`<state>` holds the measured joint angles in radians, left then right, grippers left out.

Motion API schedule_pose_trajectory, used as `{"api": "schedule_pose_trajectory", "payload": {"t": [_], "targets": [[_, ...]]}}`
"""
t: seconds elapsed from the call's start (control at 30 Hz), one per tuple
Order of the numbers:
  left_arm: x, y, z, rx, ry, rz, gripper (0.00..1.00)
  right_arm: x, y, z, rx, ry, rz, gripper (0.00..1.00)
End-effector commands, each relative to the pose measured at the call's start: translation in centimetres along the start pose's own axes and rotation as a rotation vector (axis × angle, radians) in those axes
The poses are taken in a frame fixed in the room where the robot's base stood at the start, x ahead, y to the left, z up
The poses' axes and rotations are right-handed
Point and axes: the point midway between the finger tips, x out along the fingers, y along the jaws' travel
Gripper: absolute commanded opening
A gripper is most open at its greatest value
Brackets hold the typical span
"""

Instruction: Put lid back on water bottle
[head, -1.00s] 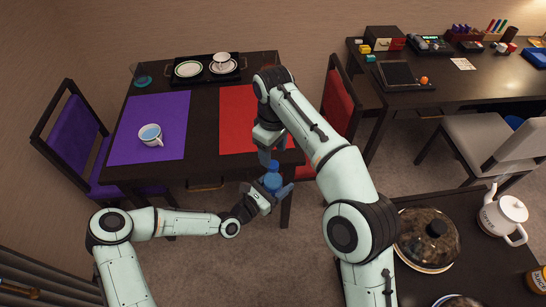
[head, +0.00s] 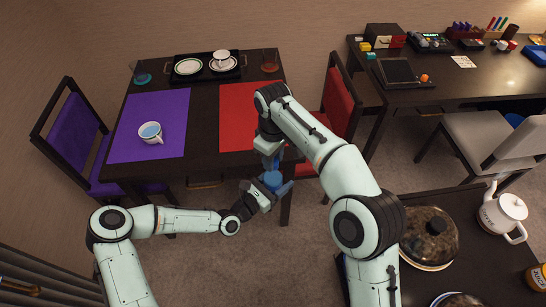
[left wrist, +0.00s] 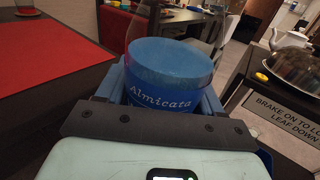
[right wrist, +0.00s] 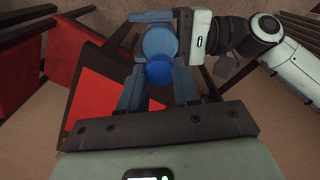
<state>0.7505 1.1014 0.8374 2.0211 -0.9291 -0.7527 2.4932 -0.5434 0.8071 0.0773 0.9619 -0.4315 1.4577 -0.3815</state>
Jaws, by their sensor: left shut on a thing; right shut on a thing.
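The water bottle (head: 272,181) is blue and stands upright in my left gripper (head: 271,187), past the front edge of the dining table. In the left wrist view the bottle (left wrist: 170,75) shows white lettering, "Almicata", and a clear upper part between the fingers. My right gripper (head: 270,160) is just behind the bottle in the head view. In the right wrist view it is shut on a small round blue lid (right wrist: 158,73). The lid appears close to the bottle's round blue shape (right wrist: 160,42). I cannot tell whether they touch.
The dining table (head: 203,110) holds a purple mat (head: 170,112), a red mat (head: 235,110), a cup (head: 151,133), a tray and glasses. A red chair (head: 340,100) is beside it. A side table at lower right holds a domed dish (head: 429,237) and a white pot (head: 503,215).

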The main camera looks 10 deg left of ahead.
Motion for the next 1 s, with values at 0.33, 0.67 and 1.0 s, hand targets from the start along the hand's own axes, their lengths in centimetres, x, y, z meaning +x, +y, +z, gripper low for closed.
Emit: {"api": "schedule_pose_trajectory", "payload": {"t": [0.33, 0.67, 1.0], "targets": [[0.0, 0.0, 0.1, 0.001, -0.002, 0.0, 0.0, 0.0, 0.0, 0.0, 0.01, 0.0, 0.001, 0.51], [0.0, 0.0, 0.1, 0.001, -0.002, 0.0, 0.0, -0.1, 0.0, 0.0, 0.009, 0.001, 0.001, 0.62], [0.0, 0.0, 0.1, 0.001, -0.002, 0.0, 0.0, -4.7, 0.0, -0.1, 0.01, 0.005, 0.002, 0.62]]}}
